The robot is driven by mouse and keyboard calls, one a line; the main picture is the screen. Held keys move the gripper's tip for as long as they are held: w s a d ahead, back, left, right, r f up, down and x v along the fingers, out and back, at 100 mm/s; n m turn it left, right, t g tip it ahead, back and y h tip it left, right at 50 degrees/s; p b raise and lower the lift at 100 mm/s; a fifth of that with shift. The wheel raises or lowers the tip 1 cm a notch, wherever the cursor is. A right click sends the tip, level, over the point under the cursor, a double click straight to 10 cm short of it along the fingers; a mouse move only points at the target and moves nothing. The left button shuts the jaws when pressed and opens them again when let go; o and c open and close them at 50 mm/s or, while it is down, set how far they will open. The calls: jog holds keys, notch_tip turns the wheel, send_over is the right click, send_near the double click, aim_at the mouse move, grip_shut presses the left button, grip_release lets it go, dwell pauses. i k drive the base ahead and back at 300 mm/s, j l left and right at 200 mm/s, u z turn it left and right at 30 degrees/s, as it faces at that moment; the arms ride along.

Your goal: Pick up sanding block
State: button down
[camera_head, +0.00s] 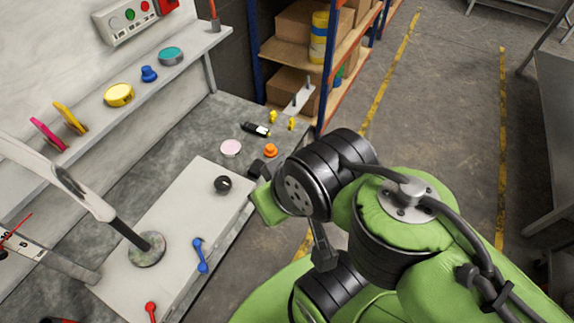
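I cannot clearly pick out a sanding block. A small black object with a pale end (256,129) lies on the grey bench beyond the board, but I cannot tell what it is. A round black knob-like piece (222,184) sits on the pale board. My arm reaches in from the right. Dark parts at its far end, probably my gripper (259,166), show above the board's right end, near the orange knob. The arm's wrist covers much of this end, so the fingers' opening and anything between them are hidden.
The pale board (185,215) also bears a sander-like disc tool (147,249), a blue piece (201,255) and a red one (151,311). A pink disc (231,147) and orange knob (270,150) lie beyond. A wall shelf (140,105) runs left; a rack (285,52) stands behind.

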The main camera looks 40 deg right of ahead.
aim_at(254, 171)
jog(key=z, duration=0.55)
jog(key=u, duration=1.2)
jog(key=z, duration=1.2)
jog(key=i+l+u, duration=0.15)
jog(key=u, duration=0.35)
jog(key=i+l+u, duration=0.15)
jog(key=u, duration=0.3)
jog(key=i+l+u, duration=0.1)
jog(key=l+u, duration=0.15)
jog(key=u, duration=0.25)
jog(key=l+u, duration=0.25)
jog(key=u, duration=0.25)
jog(key=l+u, duration=0.3)
jog(key=u, duration=0.15)
jog(key=l+u, duration=0.3)
jog(key=u, duration=0.2)
